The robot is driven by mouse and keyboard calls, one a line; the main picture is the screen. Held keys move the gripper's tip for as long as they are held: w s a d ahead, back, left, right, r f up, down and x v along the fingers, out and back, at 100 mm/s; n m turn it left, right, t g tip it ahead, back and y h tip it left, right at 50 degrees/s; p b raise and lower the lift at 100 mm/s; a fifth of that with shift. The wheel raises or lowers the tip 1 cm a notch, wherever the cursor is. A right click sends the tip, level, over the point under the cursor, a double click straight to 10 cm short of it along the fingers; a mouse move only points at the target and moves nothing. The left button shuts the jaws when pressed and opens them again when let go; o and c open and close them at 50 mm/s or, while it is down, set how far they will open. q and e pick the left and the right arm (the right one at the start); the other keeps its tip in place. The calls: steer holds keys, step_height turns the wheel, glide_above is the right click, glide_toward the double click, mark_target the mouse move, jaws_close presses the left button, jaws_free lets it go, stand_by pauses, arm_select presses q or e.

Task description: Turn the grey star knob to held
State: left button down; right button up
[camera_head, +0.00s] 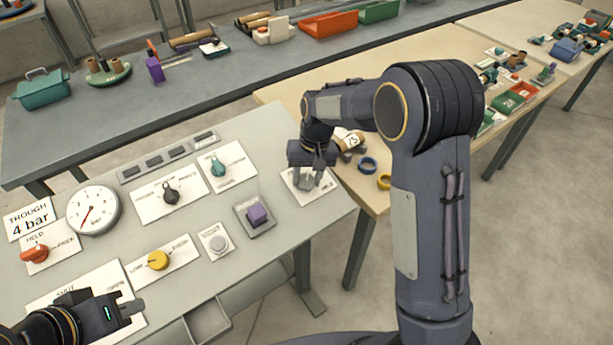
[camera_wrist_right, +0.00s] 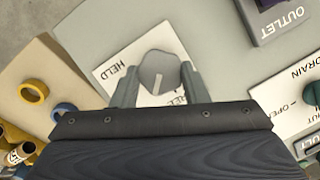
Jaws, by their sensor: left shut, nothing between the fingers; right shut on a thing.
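The grey star knob (camera_head: 305,183) sits on a white label plate at the right end of the control panel (camera_head: 262,140). In the right wrist view the knob (camera_wrist_right: 160,72) is between the two fingers, with "HELD" printed at its left and a partly hidden word below it. My right gripper (camera_wrist_right: 158,85) is shut on the knob; it also shows from above in the head view (camera_head: 313,178). The knob's pointer direction is hard to make out. My left gripper (camera_head: 135,308) is shut and empty over the panel's front left corner.
The panel also carries a red knob (camera_head: 34,254), a pressure gauge (camera_head: 93,210), a yellow knob (camera_head: 158,260), a black knob (camera_head: 171,195), a teal knob (camera_head: 217,167) and a purple block-shaped control (camera_head: 257,214). Blue (camera_head: 367,164) and yellow rings lie on the wooden table beside it.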

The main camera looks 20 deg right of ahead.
steer(key=m+y, duration=0.1)
steer(key=m, duration=0.2)
steer(key=shift+d+m, duration=0.15)
steer(key=shift+m, duration=0.15)
steer(key=m+t+y, duration=0.1)
steer(key=m, duration=0.2)
steer(key=shift+d+b, duration=0.1)
steer(key=shift+b, duration=0.25)
steer(key=m+t, duration=0.1)
steer(key=m, duration=0.3)
steer(key=shift+s+m+y, duration=0.1)
steer(key=shift+m+y, duration=0.3)
steer(key=shift+s+m+t, duration=0.1)
steer(key=shift+m+t, duration=0.3)
steer(key=shift+m, duration=1.1)
steer(key=o, duration=1)
steer(key=shift+f, duration=0.1)
steer(key=shift+c, duration=0.2)
steer(key=v, duration=0.8)
